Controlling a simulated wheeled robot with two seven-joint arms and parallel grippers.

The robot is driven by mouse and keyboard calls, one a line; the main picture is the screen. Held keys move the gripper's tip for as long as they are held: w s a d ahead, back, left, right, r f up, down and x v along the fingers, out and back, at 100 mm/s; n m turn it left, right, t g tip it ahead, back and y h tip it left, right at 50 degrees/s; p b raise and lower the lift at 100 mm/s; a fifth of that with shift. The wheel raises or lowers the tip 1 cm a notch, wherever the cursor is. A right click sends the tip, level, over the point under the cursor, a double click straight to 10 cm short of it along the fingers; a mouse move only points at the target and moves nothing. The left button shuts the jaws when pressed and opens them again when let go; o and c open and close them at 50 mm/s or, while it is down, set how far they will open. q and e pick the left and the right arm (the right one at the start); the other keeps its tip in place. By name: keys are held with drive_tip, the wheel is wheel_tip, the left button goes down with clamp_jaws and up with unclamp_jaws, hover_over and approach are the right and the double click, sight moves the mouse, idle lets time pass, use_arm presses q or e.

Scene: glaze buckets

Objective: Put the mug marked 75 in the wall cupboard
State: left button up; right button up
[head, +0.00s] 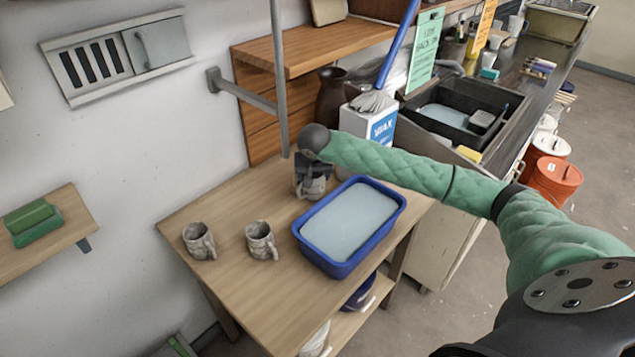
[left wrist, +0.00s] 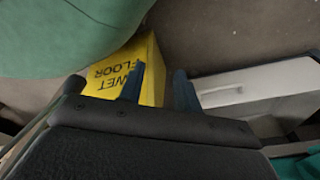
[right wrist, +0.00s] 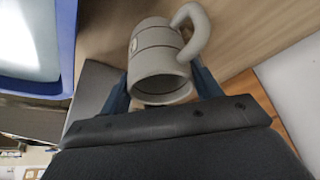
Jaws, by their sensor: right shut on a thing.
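Three grey-brown mugs show on the wooden table: a left mug (head: 198,241), a middle mug (head: 261,240), and a third mug (head: 314,188) behind the blue basin. My right gripper (head: 309,172) is shut on this third mug, seen close between the fingers in the right wrist view (right wrist: 160,62). It has a pale oval label, its number unreadable. I cannot tell whether it touches the table. No 75 is readable on any mug. My left gripper (left wrist: 157,90) is open and empty. I cannot surely identify the wall cupboard; a slotted grey wall panel (head: 120,55) shows at upper left.
A blue basin (head: 350,228) of pale liquid stands right of the mugs. A vertical grey post (head: 279,80) and wooden shelf (head: 320,47) are close behind my right gripper. A yellow wet-floor sign (left wrist: 145,58) is near my left gripper. The table's front left is clear.

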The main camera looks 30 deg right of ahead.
sight(314, 184)
drive_tip(key=shift+s+a+f, duration=0.15)
drive_tip(key=shift+s+f, duration=0.05)
drive_tip(key=shift+f, duration=0.15)
wheel_tip(314, 184, down, 2)
drive_tip(key=shift+f, duration=0.25)
drive_tip(key=shift+w+d+f, duration=0.1)
drive_tip(key=shift+d, duration=0.1)
drive_tip(key=shift+s+a+r, duration=0.2)
drive_tip(key=shift+w+d+f+b, duration=0.1)
drive_tip(key=shift+f+b, duration=0.05)
drive_tip(key=shift+b, duration=0.15)
drive_tip(key=o, duration=1.1)
drive_tip(key=shift+o, duration=0.9)
